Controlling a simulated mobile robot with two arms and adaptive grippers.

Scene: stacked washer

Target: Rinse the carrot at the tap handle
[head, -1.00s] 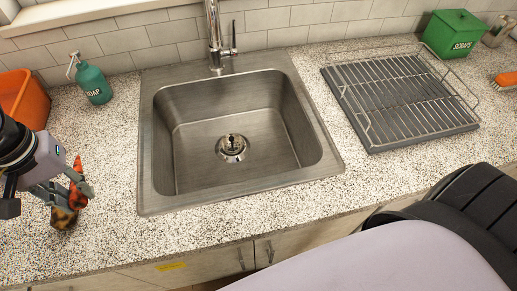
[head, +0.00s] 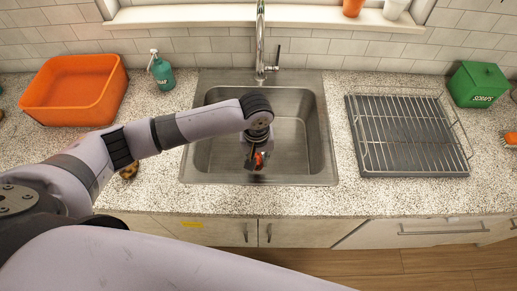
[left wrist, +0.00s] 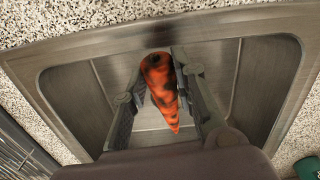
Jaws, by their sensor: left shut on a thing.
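My left gripper (head: 257,163) is over the sink basin (head: 302,150), pointing down. It is shut on an orange carrot (head: 259,158) with dark dirty patches. In the left wrist view the carrot (left wrist: 160,85) sits between the two fingers (left wrist: 160,62), with bare steel basin behind it. The chrome tap (head: 260,45) rises behind the sink, and its lever handle (head: 278,52) is on its right side. The carrot is in front of the tap, apart from it. No water stream shows. My right gripper is not in view.
An orange tub (head: 75,92) and a teal soap bottle (head: 162,72) stand left of the sink. A brown spotted item (head: 129,171) lies partly behind my arm. A wire drying rack (head: 410,135) and a green scraps box (head: 478,84) are at the right.

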